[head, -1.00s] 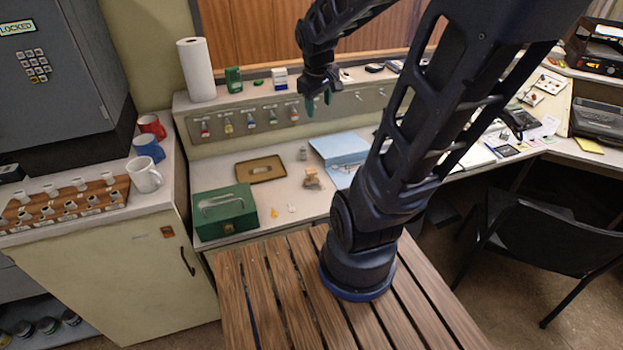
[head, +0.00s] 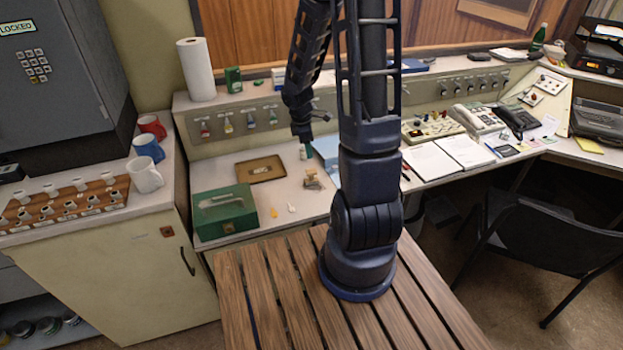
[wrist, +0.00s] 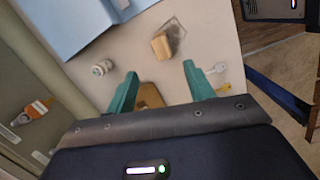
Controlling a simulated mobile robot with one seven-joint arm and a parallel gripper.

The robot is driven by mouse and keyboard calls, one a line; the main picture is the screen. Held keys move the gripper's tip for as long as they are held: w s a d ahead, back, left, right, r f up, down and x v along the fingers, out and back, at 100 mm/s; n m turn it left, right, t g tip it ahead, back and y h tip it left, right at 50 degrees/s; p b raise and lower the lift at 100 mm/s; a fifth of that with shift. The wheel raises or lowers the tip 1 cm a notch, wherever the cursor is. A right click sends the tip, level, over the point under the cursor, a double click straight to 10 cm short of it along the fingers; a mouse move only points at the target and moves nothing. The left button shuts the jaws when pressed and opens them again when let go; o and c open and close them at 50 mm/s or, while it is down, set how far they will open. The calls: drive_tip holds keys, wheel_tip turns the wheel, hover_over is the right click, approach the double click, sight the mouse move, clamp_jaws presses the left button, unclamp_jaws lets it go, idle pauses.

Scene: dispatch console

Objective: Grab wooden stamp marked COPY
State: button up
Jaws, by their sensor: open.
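A small wooden stamp-like block (head: 311,174) stands on the light desk in the head view, right of a brown tray (head: 251,178). In the wrist view the wooden block (wrist: 161,46) lies ahead of the fingertips, next to a greyish see-through piece (wrist: 175,29). No COPY marking is readable. My gripper (head: 308,150) hangs above the desk behind the block, apart from it. In the wrist view my gripper (wrist: 160,72) is open, its green fingers spread with nothing held between them.
A small grey-white cylinder (wrist: 102,68) stands near the block. A blue folder (wrist: 75,22) lies beyond it. A green cash box (head: 226,221) stands at the desk's front left. Small yellow (head: 274,213) and white (head: 291,208) items lie in front. The back panel carries hanging keys.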

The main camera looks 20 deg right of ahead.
drive_tip(key=n, duration=0.2)
hover_over(311, 170)
drive_tip(key=a, duration=0.2)
wheel_tip(311, 170, down, 4)
drive_tip(key=shift+s+d+f, duration=0.1)
drive_tip(key=shift+s+f, duration=0.05)
drive_tip(key=shift+f, duration=0.1)
drive_tip(key=f, duration=0.5)
drive_tip(key=shift+d, duration=0.35)
drive_tip(key=shift+d+f, duration=0.25)
drive_tip(key=shift+f, duration=0.65)
drive_tip(key=shift+d+f, duration=0.25)
drive_tip(key=shift+f, duration=0.7)
drive_tip(key=shift+d+f, duration=0.25)
drive_tip(key=shift+f, duration=0.65)
drive_tip(key=c, duration=1)
